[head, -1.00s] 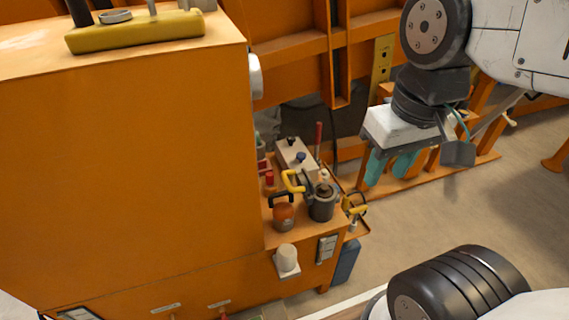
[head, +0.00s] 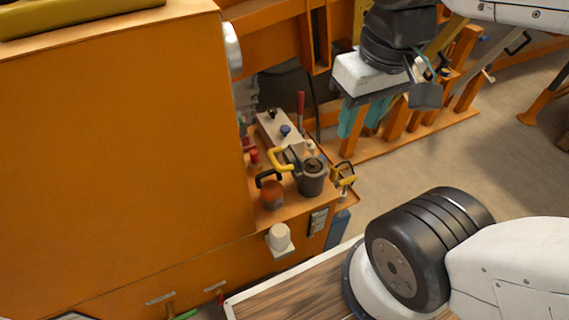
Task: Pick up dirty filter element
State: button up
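No thing is plainly marked as the dirty filter element. A brown-orange cylinder (head: 271,195) with a black handle stands on the orange machine's low shelf. Beside it is a dark grey canister (head: 312,180) with a lid and a yellow handle (head: 279,158). A white cup-like cylinder (head: 279,238) sits on a small bracket on the shelf's front face. I cannot tell which of these is the filter. My gripper (head: 362,120) hangs above and right of the shelf, teal fingers pointing down, apart and empty. It touches nothing that I can see.
A tall orange cabinet (head: 110,150) fills the left. On the shelf behind are a pale block with knobs (head: 280,130) and a red upright handle (head: 300,104). Clear floor (head: 420,160) lies to the right.

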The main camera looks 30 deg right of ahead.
aim_at(312, 166)
jog(key=k, duration=0.5)
jog(key=z, duration=1.55)
jog(key=k, duration=0.7)
jog(key=u, duration=1.5)
jog(key=i, duration=0.5)
